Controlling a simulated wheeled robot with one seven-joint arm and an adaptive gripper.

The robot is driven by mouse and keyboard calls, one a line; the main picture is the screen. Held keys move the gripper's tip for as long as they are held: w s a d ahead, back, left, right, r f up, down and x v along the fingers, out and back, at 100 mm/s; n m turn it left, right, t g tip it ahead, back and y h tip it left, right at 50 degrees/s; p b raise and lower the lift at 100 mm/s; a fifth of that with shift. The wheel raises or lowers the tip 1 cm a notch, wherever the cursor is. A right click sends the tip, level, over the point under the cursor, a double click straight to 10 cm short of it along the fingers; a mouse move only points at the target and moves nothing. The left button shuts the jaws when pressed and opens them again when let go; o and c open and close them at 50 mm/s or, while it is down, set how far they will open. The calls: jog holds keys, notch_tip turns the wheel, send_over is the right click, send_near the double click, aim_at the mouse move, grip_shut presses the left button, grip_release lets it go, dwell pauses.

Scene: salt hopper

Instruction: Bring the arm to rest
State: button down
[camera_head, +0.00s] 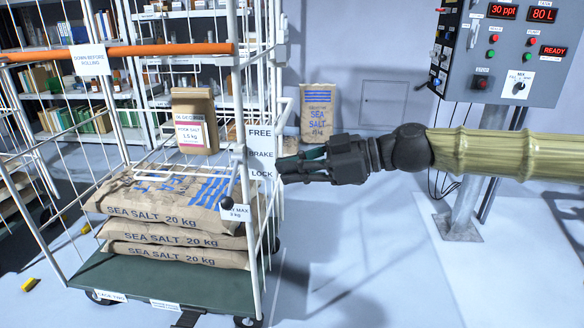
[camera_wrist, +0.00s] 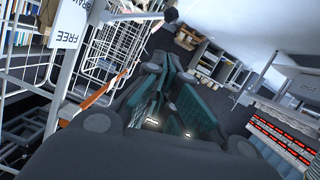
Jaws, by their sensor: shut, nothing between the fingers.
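My gripper (camera_head: 288,165) is shut and empty. In the head view it points left, with its fingertips by the right post of the cage trolley (camera_head: 258,110), beside the FREE / BRAKE / LOCK sign (camera_head: 261,152). I cannot tell whether the fingertips touch the post. My arm reaches in from the right edge, roughly level, in a ribbed olive sleeve. In the wrist view the gripper's dark fingers (camera_wrist: 172,100) lie close together, and the trolley's FREE / BRAKE sign (camera_wrist: 72,25) shows at the upper left.
Several sea salt sacks (camera_head: 160,225) lie stacked on the trolley, with a small salt bag (camera_head: 195,122) above. An orange bar (camera_head: 150,49) crosses its top. A control panel (camera_head: 510,50) stands right on a post. Another sack (camera_head: 318,112) stands by the wall. Floor below my arm is clear.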

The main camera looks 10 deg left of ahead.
jog(key=s+a+f+m+h, duration=0.1)
jog(key=s+f+m, duration=0.15)
jog(key=f, duration=0.85)
jog(key=s+a+f+m+h, duration=0.1)
jog(key=f+m, duration=0.3)
jog(key=f, duration=0.6)
jog(key=s+d+f+m+h, duration=0.25)
jog(key=s+d+f, duration=0.2)
jog(key=f, duration=0.65)
jog(key=s+d+f+m+h, duration=0.2)
jog(key=s+d+f+m, duration=0.15)
jog(key=s+f, duration=0.45)
jog(key=s+d+f+m+h, duration=0.25)
jog(key=d+f, duration=0.25)
jog(key=f, duration=0.8)
jog(key=s+d+f+m+h, duration=0.35)
jog(key=s+d, duration=0.25)
jog(key=d, duration=0.6)
jog(key=s+d+f+m+h, duration=0.2)
jog(key=s+d+f+m, duration=0.3)
jog(key=d, duration=0.7)
notch_tip(320, 180, up, 24)
jog(key=n+p, duration=0.2)
jog(key=p, duration=2.1)
jog(key=shift+s+a+f+t+p, duration=0.2)
jog(key=shift+s+t+p, duration=0.1)
jog(key=shift+s, duration=0.15)
jog(key=shift+n, duration=0.25)
